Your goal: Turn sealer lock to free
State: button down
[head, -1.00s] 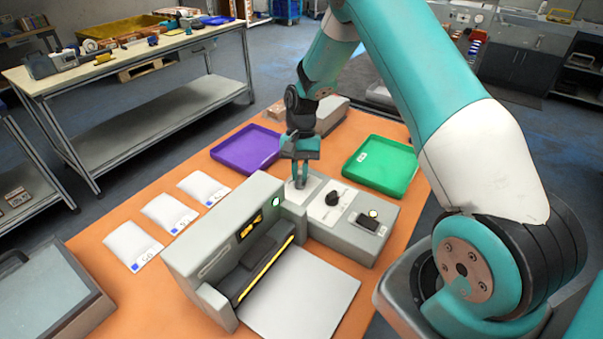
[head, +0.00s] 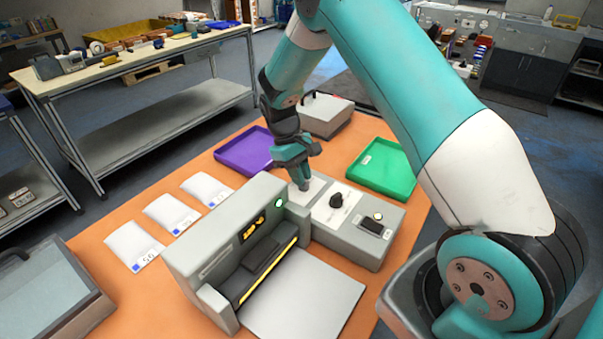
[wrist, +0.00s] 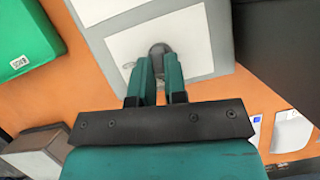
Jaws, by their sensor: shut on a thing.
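The sealer (head: 228,245) is a grey machine with a slot, standing on the orange table. Its control panel (head: 372,244) extends to the right, with a black round knob (head: 336,201), a small dark display and white plates. My gripper (head: 304,184) is down at the white plate at the panel's far left end. In the wrist view my gripper (wrist: 158,82) has its fingers close together on a dark grey lock knob (wrist: 160,52) over the white plate (wrist: 192,38). The fingers hide most of the knob, and its marking cannot be read.
A purple tray (head: 246,152) lies behind the sealer and a green tray (head: 383,168) to the right. Several white pouches (head: 172,213) lie left of the sealer. A grey box (head: 320,115) stands at the table's back. A lidded case (head: 45,295) is at front left.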

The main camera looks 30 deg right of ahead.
jog(key=shift+w+a+r+n, duration=0.1)
jog(key=shift+n, duration=0.7)
jog(key=shift+h, duration=0.3)
jog(key=c, duration=1.2)
grip_release()
jog(key=shift+o, duration=0.2)
jog(key=v, duration=1.7)
jog(key=shift+r, duration=0.25)
jog(key=shift+s, duration=0.2)
